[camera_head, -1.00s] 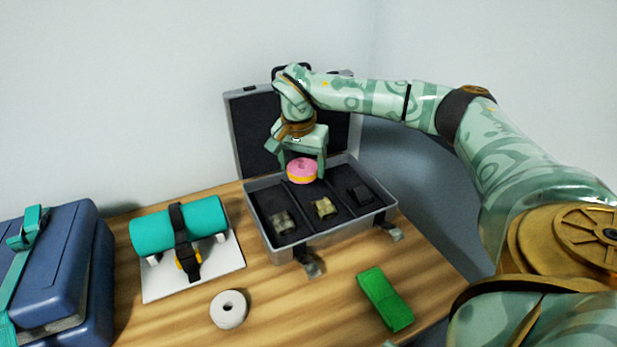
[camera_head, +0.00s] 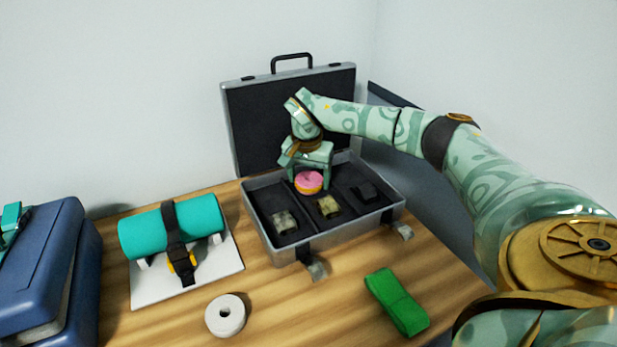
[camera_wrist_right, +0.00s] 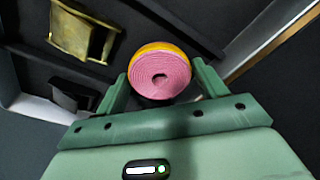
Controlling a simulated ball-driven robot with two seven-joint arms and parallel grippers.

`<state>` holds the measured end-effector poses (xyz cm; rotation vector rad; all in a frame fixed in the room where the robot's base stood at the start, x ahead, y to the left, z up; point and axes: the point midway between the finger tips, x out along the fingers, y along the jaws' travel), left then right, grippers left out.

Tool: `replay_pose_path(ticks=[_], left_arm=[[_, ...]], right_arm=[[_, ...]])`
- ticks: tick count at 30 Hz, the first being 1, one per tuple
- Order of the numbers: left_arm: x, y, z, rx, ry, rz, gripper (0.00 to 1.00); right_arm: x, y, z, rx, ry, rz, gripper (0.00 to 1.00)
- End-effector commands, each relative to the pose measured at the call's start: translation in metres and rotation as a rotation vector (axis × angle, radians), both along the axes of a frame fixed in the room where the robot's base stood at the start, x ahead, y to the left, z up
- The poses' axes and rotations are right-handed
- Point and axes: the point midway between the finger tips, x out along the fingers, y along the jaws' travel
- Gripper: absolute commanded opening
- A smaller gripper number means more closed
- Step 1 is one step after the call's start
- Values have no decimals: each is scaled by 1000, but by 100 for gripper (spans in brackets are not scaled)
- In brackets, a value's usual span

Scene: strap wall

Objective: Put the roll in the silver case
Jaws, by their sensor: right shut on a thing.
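The roll (camera_head: 309,181) is a pink coil with a yellow-orange outer band. It is between the fingers of my right gripper (camera_head: 311,180), which is shut on it. It also shows in the right wrist view (camera_wrist_right: 160,75), with a green finger on each side. The silver case (camera_head: 287,258) stands open on the table, its dark-lined lid upright at the back. The gripper holds the roll over the middle compartment, towards the back. I cannot tell whether the roll touches the case floor.
Metal buckles (camera_head: 329,206) lie in the case compartments. A white roll (camera_head: 225,315) and a folded green strap (camera_head: 397,302) lie in front. A teal cylinder (camera_head: 145,234) is strapped to a white board at left, beside a blue case (camera_head: 40,262).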

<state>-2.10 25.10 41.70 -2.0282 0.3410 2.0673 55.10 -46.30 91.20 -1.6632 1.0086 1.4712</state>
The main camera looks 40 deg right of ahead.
Motion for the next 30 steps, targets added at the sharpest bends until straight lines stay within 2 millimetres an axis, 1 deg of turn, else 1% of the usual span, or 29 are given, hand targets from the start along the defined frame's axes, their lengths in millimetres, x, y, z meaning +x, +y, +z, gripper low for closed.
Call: replay_pose_path(ticks=[2, 3, 11, 14, 17, 24, 27, 30], left_arm=[[0, 0, 1, 1, 0, 0, 32], [0, 0, 0, 1, 0, 0, 32], [0, 2, 0, 2, -1, 1, 32], [0, 2, 0, 3, 0, 1, 32], [3, 2, 8, 3, -7, 1, 32], [12, 2, 33, 3, -28, 1, 32], [15, 2, 40, 3, -35, 1, 32], [16, 2, 45, 3, -39, 1, 32]], right_arm=[[0, 0, -2, 0, 1, 0, 61], [0, 0, -3, 0, 1, 0, 80], [0, 0, -2, 0, 1, 0, 80], [0, 0, 2, 0, -1, 0, 80], [0, 2, 20, 0, -6, 1, 80], [-4, 8, 80, 1, -8, 0, 80], [-5, 10, 99, 1, -5, 0, 80], [-6, 12, 113, 0, -3, 0, 80]])
